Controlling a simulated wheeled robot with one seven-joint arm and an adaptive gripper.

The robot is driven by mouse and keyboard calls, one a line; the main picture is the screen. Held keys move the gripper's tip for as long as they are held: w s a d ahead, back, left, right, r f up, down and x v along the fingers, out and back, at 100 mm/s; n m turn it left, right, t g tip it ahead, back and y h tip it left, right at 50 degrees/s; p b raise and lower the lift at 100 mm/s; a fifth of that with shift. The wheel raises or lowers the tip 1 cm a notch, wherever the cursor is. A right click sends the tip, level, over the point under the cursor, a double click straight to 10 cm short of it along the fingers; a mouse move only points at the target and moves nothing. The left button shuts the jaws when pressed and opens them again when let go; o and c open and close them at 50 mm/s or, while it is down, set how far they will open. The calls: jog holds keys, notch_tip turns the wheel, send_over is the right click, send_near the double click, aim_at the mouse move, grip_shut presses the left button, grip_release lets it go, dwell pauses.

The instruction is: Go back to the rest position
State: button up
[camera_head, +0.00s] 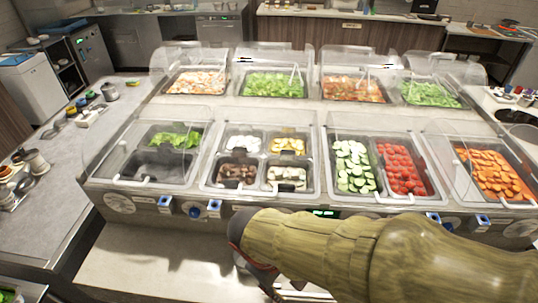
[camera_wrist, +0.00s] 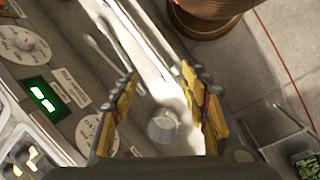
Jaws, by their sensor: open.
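My gripper (camera_wrist: 159,74) is open in the wrist view, its two yellow-padded fingers apart with nothing held between them. A grey round knob-like object (camera_wrist: 163,126) shows between the fingers, below them on a bright ledge; I cannot tell its distance. In the head view my gripper (camera_head: 262,268) is at the lower middle, in front of the salad bar's front panel. My forearm hides most of it and the panel's lower right.
The salad bar (camera_head: 320,212) holds several food wells under clear guards. Its front panel carries dials and a green display (camera_wrist: 42,98). A grey side counter (camera_head: 50,225) with jars stands left. A pale ledge (camera_head: 150,265) lies in front. Floor shows right in the wrist view.

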jog(key=d+r+m+t+y, duration=0.3)
jog(key=d+r+m, duration=0.6)
jog(key=d+r, duration=0.6)
jog(key=shift+r+m+t, duration=0.3)
jog(key=shift+r+t, duration=0.2)
jog(key=shift+t, duration=0.5)
jog(key=shift+s+d, duration=0.1)
jog(key=shift+s, duration=0.05)
